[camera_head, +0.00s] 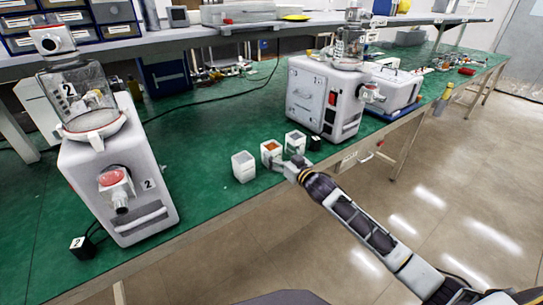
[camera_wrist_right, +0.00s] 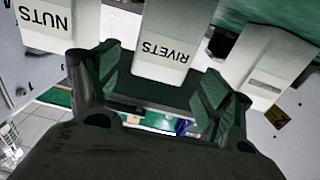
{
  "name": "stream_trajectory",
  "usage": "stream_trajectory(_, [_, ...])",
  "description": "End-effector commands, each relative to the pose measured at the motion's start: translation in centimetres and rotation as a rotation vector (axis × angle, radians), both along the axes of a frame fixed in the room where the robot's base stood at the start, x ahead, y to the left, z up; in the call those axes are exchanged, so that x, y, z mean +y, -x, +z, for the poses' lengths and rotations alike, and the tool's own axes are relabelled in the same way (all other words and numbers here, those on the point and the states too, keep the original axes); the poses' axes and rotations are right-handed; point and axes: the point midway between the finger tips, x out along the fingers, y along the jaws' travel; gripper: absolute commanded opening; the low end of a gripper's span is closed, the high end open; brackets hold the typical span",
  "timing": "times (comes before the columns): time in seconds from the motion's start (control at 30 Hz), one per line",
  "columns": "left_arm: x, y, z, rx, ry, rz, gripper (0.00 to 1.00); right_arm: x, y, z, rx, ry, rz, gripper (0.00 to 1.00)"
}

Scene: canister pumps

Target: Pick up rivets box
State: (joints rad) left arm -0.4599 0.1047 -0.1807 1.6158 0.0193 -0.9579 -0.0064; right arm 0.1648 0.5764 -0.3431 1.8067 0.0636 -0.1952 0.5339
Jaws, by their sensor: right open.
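The rivets box (camera_wrist_right: 165,35) is a white box with a label reading RIVETS, upside down in the right wrist view. It appears to be the middle of three small white boxes on the green bench in the head view (camera_head: 270,149), with orange-brown contents. My right gripper (camera_head: 286,161) is at the bench-front side of this box. In the wrist view my right gripper (camera_wrist_right: 157,80) is open, with one finger to each side of the rivets box. Whether a finger touches the box cannot be told. My left gripper is not in view.
A white box labelled NUTS (camera_wrist_right: 45,25) stands close on one side, and another white box (camera_wrist_right: 262,60) on the other. A white machine (camera_head: 322,95) stands behind right, another (camera_head: 120,180) at left. The green bench (camera_head: 205,185) is clear left of the boxes.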

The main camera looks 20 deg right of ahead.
Motion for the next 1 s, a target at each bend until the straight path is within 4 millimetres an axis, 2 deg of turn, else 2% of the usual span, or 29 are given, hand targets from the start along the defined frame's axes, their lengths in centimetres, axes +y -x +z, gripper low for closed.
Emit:
stream_trajectory(0.47, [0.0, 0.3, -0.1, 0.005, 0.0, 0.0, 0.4, 0.1, -0.3, 0.0, 0.001, 0.0, 0.0, 0.8])
stream_trajectory(1.0, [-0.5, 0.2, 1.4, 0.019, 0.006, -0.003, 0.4, 1.0, -3.5, 0.3, -0.001, 0.0, 0.0, 0.8])
